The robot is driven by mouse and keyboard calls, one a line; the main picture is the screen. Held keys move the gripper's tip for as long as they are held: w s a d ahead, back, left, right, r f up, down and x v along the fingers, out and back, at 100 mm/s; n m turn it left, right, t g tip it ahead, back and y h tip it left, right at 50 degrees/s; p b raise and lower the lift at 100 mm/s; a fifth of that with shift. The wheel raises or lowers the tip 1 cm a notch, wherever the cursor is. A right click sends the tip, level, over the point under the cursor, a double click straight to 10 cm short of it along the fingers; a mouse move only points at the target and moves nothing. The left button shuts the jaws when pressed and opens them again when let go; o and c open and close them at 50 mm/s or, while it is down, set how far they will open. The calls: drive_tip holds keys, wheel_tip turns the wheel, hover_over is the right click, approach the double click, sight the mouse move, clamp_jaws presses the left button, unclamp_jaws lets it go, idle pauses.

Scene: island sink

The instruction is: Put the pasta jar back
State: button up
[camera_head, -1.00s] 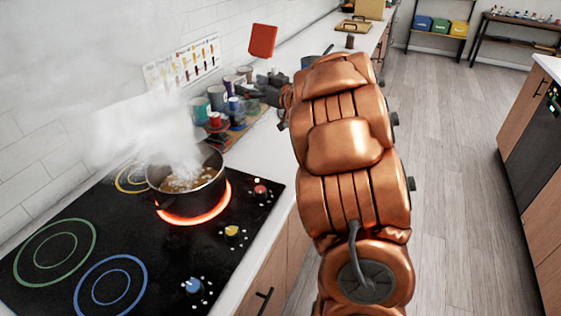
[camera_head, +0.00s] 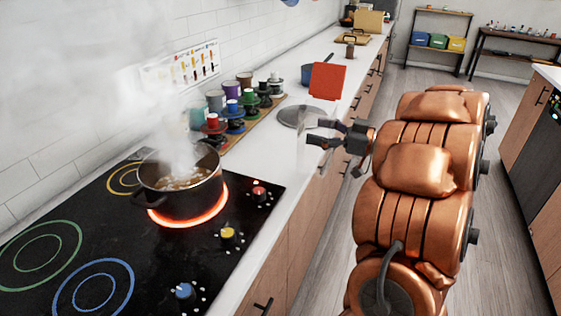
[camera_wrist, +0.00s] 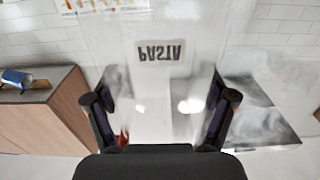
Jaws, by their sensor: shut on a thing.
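The jar is see-through and faint in the head view, beside the right front edge of the counter. In the wrist view its label (camera_wrist: 160,53) reads PASTA and appears upside down. The fingers (camera_wrist: 160,115) hold the jar from both sides. I see no pasta inside it. Its base is hard to make out, and I cannot tell whether it touches anything.
A steaming pot (camera_head: 180,185) stands on a glowing burner of the black cooktop (camera_head: 100,240). Several colored-lid containers (camera_head: 235,115) stand along the wall. A dark round disc (camera_head: 300,116) lies on the white counter (camera_head: 275,165). A blue pan (camera_head: 316,74) stands beyond.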

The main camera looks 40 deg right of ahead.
drive_tip(key=w+f+p, duration=0.1)
drive_tip(key=w+f, duration=0.1)
drive_tip(key=w, duration=0.5)
drive_tip(key=w+f+p, duration=0.2)
drive_tip(key=w+f, duration=0.1)
drive_tip(key=w, duration=0.5)
drive_tip(key=shift+w, duration=0.3)
drive_tip(key=shift+f, duration=0.15)
drive_tip(key=o, duration=1.6)
drive_tip(key=b+v, duration=0.1)
drive_tip(key=v, duration=1.1)
